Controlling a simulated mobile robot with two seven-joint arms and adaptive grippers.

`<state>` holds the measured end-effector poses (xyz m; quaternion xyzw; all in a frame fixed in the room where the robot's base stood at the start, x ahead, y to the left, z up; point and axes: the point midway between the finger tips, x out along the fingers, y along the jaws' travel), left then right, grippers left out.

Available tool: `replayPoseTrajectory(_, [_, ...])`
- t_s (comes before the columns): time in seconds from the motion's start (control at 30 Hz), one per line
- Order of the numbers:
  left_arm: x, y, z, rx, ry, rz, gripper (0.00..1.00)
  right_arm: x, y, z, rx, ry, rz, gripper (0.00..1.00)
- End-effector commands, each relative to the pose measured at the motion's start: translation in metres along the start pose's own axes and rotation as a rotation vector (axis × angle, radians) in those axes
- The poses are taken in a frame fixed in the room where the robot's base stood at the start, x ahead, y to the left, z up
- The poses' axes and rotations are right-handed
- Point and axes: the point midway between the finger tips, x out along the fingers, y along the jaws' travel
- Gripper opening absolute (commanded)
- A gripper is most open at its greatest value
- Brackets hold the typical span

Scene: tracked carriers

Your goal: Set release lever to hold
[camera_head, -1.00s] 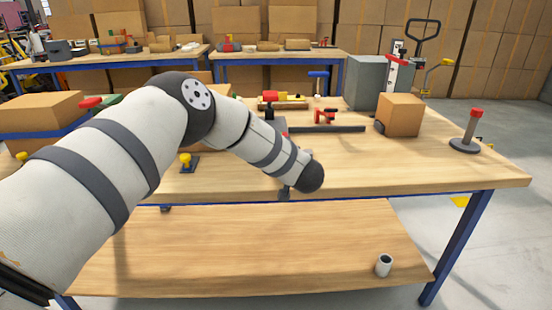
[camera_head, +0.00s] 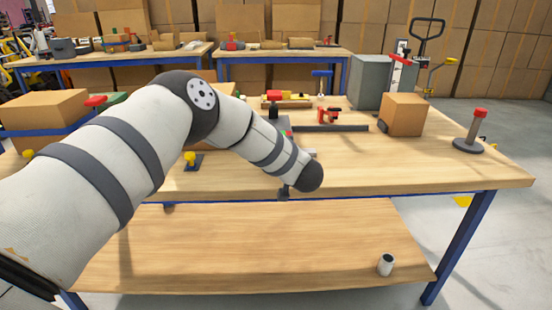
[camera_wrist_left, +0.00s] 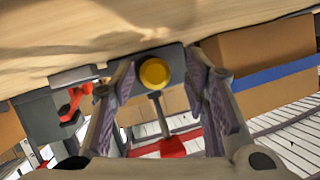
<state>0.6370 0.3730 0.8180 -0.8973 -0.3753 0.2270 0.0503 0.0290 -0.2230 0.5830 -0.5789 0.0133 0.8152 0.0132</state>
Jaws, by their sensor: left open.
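In the left wrist view a round yellow knob (camera_wrist_left: 155,72) shows between the fingers of my left gripper (camera_wrist_left: 165,75). Behind it is a dark grey plate, and a grey rod runs from near the knob to a red part (camera_wrist_left: 172,147). The fingers are spread on either side of the knob; I cannot tell whether they touch it. In the head view a yellow knob (camera_head: 190,157) stands on a dark base on the workbench, left of my forearm. I cannot tell which part is the release lever. My left gripper is hidden in the head view.
A cardboard box with a blue strap (camera_head: 45,110) stands on the bench's left, and another box (camera_head: 402,115) on its right. A red-topped post (camera_head: 474,132) stands near the right edge. A white cup (camera_head: 386,264) is on the lower shelf. The bench's right front is clear.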

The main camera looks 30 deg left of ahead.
Motion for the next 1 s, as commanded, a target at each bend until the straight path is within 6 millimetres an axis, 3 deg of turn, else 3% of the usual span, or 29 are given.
replayPoseTrajectory(0.13, [-0.016, 0.002, -0.001, 0.000, 0.000, 0.004, 0.42, 0.000, 0.000, 0.000, 0.000, 0.000, 0.000, 0.40])
replayPoseTrajectory(0.4, [-0.088, 0.000, -0.001, 0.002, 0.001, 0.002, 0.42, 0.000, 0.000, 0.000, 0.000, 0.000, 0.000, 0.40])
replayPoseTrajectory(0.53, [-0.110, -0.001, 0.000, 0.000, 0.000, -0.001, 0.42, 0.000, 0.000, 0.000, 0.000, 0.000, 0.000, 0.40])
replayPoseTrajectory(0.7, [-0.120, -0.002, 0.000, -0.001, -0.001, -0.003, 0.42, 0.000, 0.000, 0.000, 0.000, 0.000, 0.000, 0.40])
replayPoseTrajectory(1.0, [-0.119, -0.002, 0.001, -0.001, -0.001, -0.003, 0.42, 0.000, 0.000, 0.000, 0.000, 0.000, 0.000, 0.40])
